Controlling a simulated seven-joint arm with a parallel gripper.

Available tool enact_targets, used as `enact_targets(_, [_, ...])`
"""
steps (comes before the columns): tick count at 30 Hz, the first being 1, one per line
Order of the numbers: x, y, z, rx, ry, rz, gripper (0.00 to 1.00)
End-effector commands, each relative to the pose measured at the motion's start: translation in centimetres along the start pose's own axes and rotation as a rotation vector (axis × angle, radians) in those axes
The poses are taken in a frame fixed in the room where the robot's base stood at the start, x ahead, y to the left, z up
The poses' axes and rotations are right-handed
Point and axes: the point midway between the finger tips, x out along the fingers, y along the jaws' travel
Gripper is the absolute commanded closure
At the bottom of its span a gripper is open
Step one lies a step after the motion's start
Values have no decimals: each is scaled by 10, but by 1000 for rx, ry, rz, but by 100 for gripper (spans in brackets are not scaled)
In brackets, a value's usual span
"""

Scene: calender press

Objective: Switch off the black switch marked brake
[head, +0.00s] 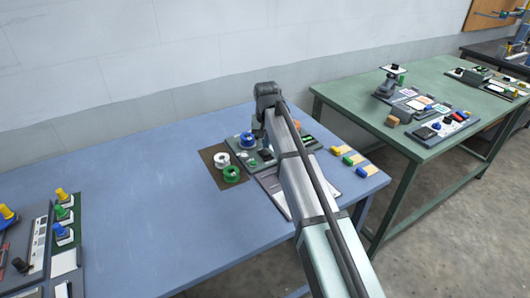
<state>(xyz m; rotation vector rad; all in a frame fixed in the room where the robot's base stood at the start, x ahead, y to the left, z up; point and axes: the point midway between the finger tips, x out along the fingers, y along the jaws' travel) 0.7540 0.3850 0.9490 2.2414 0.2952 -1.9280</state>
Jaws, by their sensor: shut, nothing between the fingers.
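A dark panel (240,156) lies on the blue table under the end of my arm. It carries small dark parts (265,154) near my gripper, too small to tell apart. I cannot read any label, so I cannot tell which part is the black brake switch; my arm may hide it. My gripper (258,132) points down over this panel, shut and empty. Its fingertips are small and partly lost against the panel, so I cannot tell whether they touch it. A blue spool (247,139) stands just left of my gripper.
A white spool (222,160) and a green spool (231,174) sit on a brown mat (209,158). Yellow, green and blue pieces (347,160) lie right of my arm. Another panel (37,235) is at left. A green table (345,96) stands at right. The blue table's middle (150,190) is clear.

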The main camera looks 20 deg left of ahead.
Motion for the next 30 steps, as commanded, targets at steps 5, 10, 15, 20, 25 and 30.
enact_targets(5, [0,0,0,0,0,0,100])
enact_targets(10, [0,0,0,0,0,0,100])
enact_targets(15, [1,0,0,0,0,0,100])
enact_targets(20, [3,0,0,0,0,0,100])
enact_targets(25, [5,0,1,0,0,0,100])
enact_targets(30, [7,0,1,0,0,0,100])
